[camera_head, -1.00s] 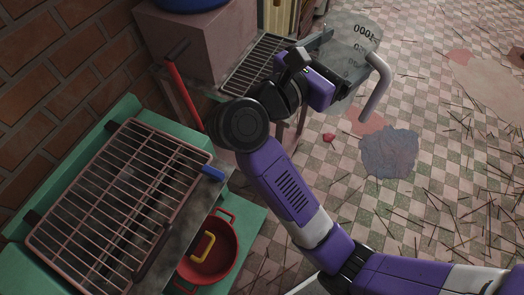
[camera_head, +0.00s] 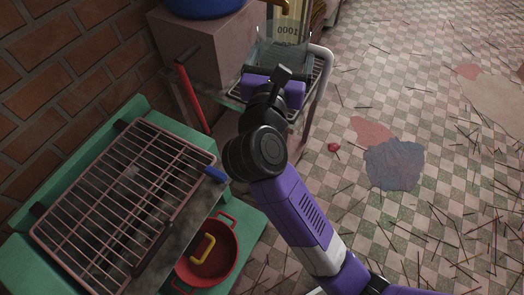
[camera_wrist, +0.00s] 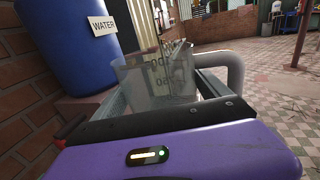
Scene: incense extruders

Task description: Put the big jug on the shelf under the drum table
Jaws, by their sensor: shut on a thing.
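The big jug (camera_head: 287,48) is clear, with dark volume marks and a grey handle (camera_head: 321,88) on its right. My gripper (camera_head: 280,66) is shut on the jug and holds it in front of the pinkish block at the top of the head view. In the wrist view the jug (camera_wrist: 155,85) sits upright between the fingers, close to the blue drum (camera_wrist: 65,35) labelled WATER. The drum (camera_head: 200,5) stands on the pinkish block (camera_head: 205,45), apparently the drum table. I cannot make out a shelf under it; my arm and the jug cover part of that area.
A wire rack (camera_head: 318,72) lies under and behind my gripper. A red bar (camera_head: 190,97) stands left of my wrist. A green stand (camera_head: 60,165) with a large grill (camera_head: 125,190) and a red pot (camera_head: 215,265) is nearer. The tiled floor at right has scattered sticks.

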